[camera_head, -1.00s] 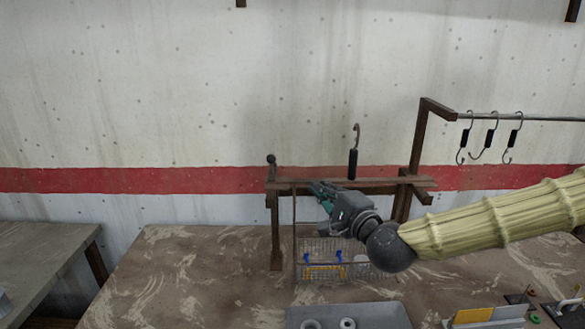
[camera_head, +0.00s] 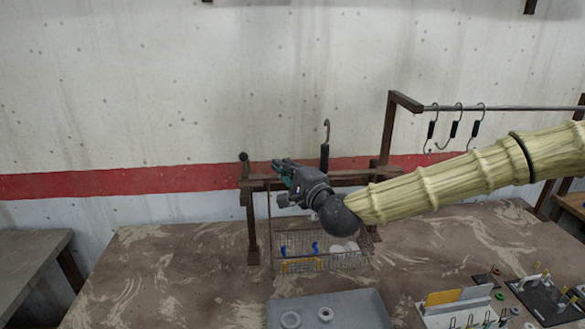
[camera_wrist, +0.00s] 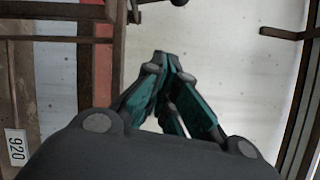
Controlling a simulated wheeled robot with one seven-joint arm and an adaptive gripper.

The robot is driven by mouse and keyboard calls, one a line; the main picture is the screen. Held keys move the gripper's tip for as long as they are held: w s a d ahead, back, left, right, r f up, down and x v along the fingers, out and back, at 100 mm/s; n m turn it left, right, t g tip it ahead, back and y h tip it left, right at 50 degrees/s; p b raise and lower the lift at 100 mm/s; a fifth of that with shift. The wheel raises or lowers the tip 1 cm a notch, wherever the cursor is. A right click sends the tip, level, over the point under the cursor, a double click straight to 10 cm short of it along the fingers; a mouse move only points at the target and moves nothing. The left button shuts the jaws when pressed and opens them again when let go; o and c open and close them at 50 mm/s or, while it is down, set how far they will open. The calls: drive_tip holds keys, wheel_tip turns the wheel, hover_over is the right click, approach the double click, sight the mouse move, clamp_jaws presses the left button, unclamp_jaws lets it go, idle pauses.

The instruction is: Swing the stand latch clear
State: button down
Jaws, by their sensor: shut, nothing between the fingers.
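The brown stand (camera_head: 251,228) stands on the table, with a crossbar along its top. A dark round knob (camera_head: 243,157) tops its left post; I cannot tell whether it belongs to the latch. My gripper (camera_head: 277,165) is at crossbar height, right of the knob and apart from it in the picture. In the wrist view my gripper (camera_wrist: 160,58) has its teal fingers closed together with nothing between them. Brown bars (camera_wrist: 102,60) run along the left there. My gripper and wrist hide part of the crossbar, and the latch cannot be clearly made out.
A wire basket (camera_head: 346,262) with small items sits below the crossbar. A black-handled hook (camera_head: 325,155) rises behind my wrist. A rail (camera_head: 515,108) with several hooks is at the right. A grey tray (camera_head: 340,310) and card holders (camera_head: 462,312) lie in front. The table's left is clear.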

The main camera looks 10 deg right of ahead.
sight(245, 160)
drive_tip(key=p+x, duration=0.1)
drive_tip(key=x, duration=0.2)
drive_tip(key=shift+r, duration=0.15)
drive_tip(key=a+p, duration=0.1)
drive_tip(key=a, duration=0.1)
drive_tip(key=shift+s+a+r+p, duration=0.15)
drive_tip(key=shift+a+r+p, duration=0.05)
drive_tip(key=shift+a+p, duration=0.2)
drive_tip(key=shift+s+a, duration=0.1)
drive_tip(key=shift+a, duration=0.5)
